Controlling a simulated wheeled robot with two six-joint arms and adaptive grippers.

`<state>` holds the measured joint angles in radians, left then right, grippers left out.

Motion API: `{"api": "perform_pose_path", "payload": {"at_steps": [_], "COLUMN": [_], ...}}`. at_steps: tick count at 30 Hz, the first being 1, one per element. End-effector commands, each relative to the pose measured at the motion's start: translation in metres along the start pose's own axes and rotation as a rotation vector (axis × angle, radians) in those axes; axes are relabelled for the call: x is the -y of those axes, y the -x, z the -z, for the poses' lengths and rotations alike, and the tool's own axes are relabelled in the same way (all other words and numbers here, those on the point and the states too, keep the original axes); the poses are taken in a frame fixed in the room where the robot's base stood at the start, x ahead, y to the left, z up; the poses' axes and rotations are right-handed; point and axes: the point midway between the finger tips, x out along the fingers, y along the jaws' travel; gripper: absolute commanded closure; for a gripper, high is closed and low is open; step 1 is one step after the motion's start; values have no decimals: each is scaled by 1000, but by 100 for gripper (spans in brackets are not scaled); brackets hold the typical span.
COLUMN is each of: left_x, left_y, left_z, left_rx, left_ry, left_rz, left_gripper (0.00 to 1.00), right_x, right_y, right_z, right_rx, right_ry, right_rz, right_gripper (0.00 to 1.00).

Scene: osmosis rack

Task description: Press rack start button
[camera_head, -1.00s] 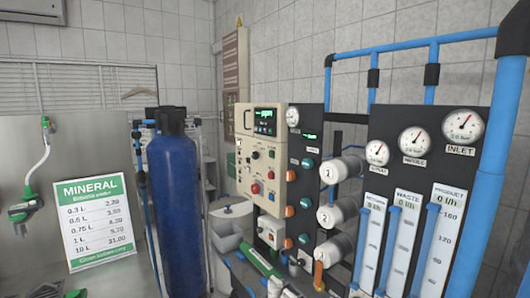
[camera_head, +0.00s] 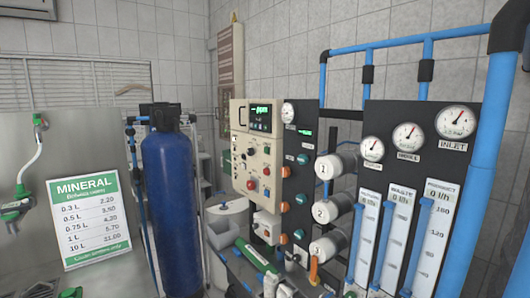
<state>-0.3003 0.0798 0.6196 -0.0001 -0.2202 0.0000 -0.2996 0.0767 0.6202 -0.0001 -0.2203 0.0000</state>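The rack's beige control panel (camera_head: 239,168) stands right of centre, with a lit green display (camera_head: 261,118) at its top. Below the display are dark knobs, a small green button (camera_head: 266,150) and a larger red button (camera_head: 251,185). No label is readable, so I cannot tell which is the start button. The rack's black panel (camera_head: 377,119) carries round gauges and flow tubes to the right. Neither of my grippers is in view, and nothing touches the control panel.
A tall blue tank (camera_head: 172,214) stands left of the panel. A green-and-white price sign (camera_head: 88,222) is at the left. Blue pipes (camera_head: 487,171) frame the right side. A green cylinder (camera_head: 259,256) and small items sit low in front of the panel.

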Motion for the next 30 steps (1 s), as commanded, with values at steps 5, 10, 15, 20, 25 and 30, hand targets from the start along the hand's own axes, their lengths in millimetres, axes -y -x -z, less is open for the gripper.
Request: {"api": "perform_pose_path", "payload": {"at_steps": [5, 10, 15, 20, 25, 30], "left_x": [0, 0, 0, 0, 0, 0], "left_y": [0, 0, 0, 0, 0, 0], "left_z": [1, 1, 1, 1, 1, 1], "left_rx": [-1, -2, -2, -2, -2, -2], "left_ry": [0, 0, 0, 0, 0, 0], "left_rz": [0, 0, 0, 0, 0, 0], "left_gripper": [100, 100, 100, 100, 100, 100], "right_x": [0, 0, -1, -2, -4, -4], "right_y": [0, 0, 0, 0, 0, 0], "right_z": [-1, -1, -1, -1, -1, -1], "right_rx": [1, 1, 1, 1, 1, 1], "right_ry": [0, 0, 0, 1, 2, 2], "right_rz": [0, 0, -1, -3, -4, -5], "right_gripper": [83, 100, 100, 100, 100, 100]}}
